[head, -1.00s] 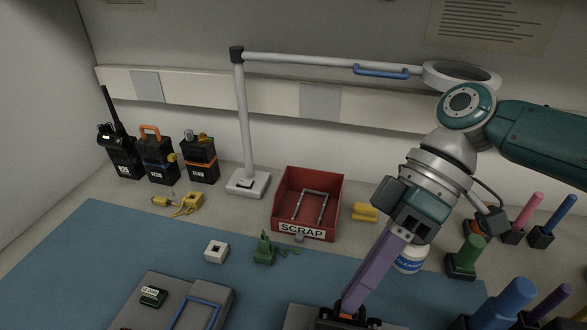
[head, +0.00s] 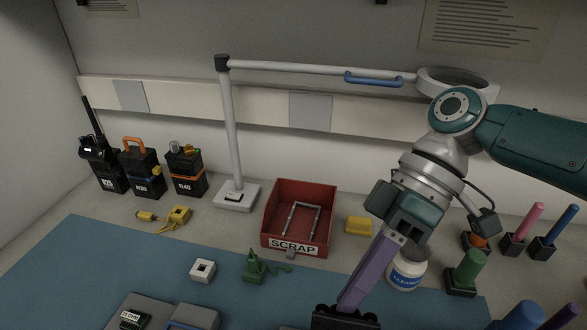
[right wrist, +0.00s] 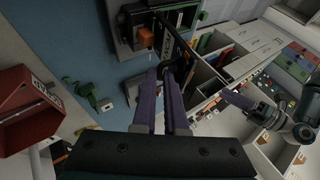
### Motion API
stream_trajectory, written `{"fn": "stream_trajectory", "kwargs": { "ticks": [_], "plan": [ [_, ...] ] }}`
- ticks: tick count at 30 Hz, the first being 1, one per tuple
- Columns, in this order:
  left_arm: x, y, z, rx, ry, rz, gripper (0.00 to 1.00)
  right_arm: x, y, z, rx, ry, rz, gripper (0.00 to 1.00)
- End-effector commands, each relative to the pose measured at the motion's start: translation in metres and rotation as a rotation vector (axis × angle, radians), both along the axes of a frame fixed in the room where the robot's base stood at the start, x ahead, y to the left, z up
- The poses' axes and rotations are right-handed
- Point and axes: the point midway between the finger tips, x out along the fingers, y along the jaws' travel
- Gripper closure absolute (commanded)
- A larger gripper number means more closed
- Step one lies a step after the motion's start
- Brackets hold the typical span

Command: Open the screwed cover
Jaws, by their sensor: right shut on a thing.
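My right gripper (head: 346,308) comes in from the right with long purple fingers pointing down at the bottom edge of the head view. In the right wrist view its fingers (right wrist: 165,78) are close together on a dark piece, likely the edge of a black panel with white lettering (right wrist: 176,45), which I take for the cover. A black device part (head: 345,319) shows just below the fingertips in the head view, mostly cut off by the frame. My left gripper (right wrist: 236,98) shows small in the right wrist view; its finger gap is unclear. No screws can be made out.
A red SCRAP bin (head: 290,246) stands behind the blue mat (head: 60,275). A white block (head: 203,270) and a green part (head: 255,266) lie on the mat. A white jar (head: 407,272) and upright tools (head: 465,272) are at right.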

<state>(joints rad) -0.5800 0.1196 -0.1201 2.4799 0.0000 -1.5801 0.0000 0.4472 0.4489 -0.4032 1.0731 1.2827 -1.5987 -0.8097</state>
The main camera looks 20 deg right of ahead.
Motion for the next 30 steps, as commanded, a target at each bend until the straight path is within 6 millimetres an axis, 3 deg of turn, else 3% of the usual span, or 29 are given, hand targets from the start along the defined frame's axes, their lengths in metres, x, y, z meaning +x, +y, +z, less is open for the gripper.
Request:
{"fn": "stream_trajectory", "kwargs": {
  "ticks": [1,2,9,20,30],
  "plan": [
    [0.000,0.000,-0.002,0.000,0.000,0.000,0.50,-0.009,0.000,-0.011,-0.016,0.022,0.010,1.00],
    [0.000,0.000,-0.002,0.000,0.000,0.000,0.50,-0.009,0.001,-0.011,-0.015,0.021,0.009,0.87],
    [0.000,0.000,-0.002,0.000,0.000,0.000,0.50,-0.009,0.000,-0.011,-0.016,0.022,0.008,0.60],
    [0.000,0.000,-0.002,0.000,0.001,0.000,0.50,-0.006,-0.005,-0.005,-0.018,0.018,0.006,0.60],
    [0.000,0.000,-0.010,0.000,0.001,0.000,0.50,0.013,-0.046,0.046,-0.013,0.010,0.004,0.60]
  ]
}}
